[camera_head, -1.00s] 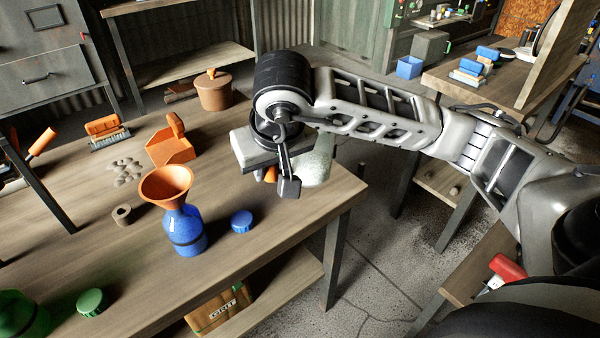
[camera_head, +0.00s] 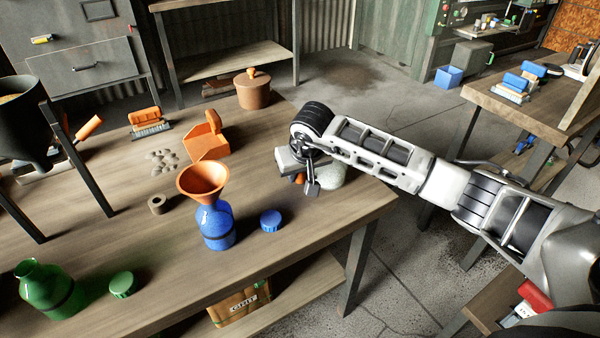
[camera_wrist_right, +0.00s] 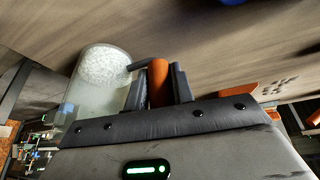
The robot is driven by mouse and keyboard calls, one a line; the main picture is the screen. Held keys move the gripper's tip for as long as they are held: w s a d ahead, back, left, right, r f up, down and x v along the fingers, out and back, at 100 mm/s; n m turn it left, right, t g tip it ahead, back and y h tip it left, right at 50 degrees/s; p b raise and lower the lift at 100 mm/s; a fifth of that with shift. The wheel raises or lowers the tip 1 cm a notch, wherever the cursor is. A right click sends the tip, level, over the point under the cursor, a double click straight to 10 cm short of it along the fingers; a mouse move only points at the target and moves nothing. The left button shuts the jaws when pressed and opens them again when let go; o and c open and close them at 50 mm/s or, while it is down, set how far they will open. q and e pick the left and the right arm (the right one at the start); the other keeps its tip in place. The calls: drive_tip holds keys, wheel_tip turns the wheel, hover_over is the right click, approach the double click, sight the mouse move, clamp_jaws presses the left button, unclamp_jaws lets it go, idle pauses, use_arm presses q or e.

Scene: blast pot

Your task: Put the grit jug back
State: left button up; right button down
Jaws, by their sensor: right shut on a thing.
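The grit jug (camera_head: 333,174) is a clear, pale vessel with white grit in it, near the right end of the workbench (camera_head: 140,245). My right gripper (camera_head: 302,180) is shut on its orange handle, which shows between the fingers in the right wrist view (camera_wrist_right: 158,82). The jug's body (camera_wrist_right: 98,88) is beside the fingers there. In the head view the gripper and wrist hide part of the jug. I cannot tell whether its base touches the bench top. My left gripper is not in view.
A blue bottle (camera_head: 217,228) with an orange funnel (camera_head: 203,179) stands left of the jug, with a blue cap (camera_head: 270,220) between. An orange scoop (camera_head: 208,140) and a lidded brown pot (camera_head: 252,92) are behind. A green bottle (camera_head: 47,290) is front left.

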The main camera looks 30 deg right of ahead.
drive_tip(key=shift+f, duration=0.3)
drive_tip(key=shift+f+b, duration=0.25)
drive_tip(key=shift+b, duration=0.05)
drive_tip(key=c, duration=1.2)
unclamp_jaws()
drive_tip(key=shift+r, duration=0.1)
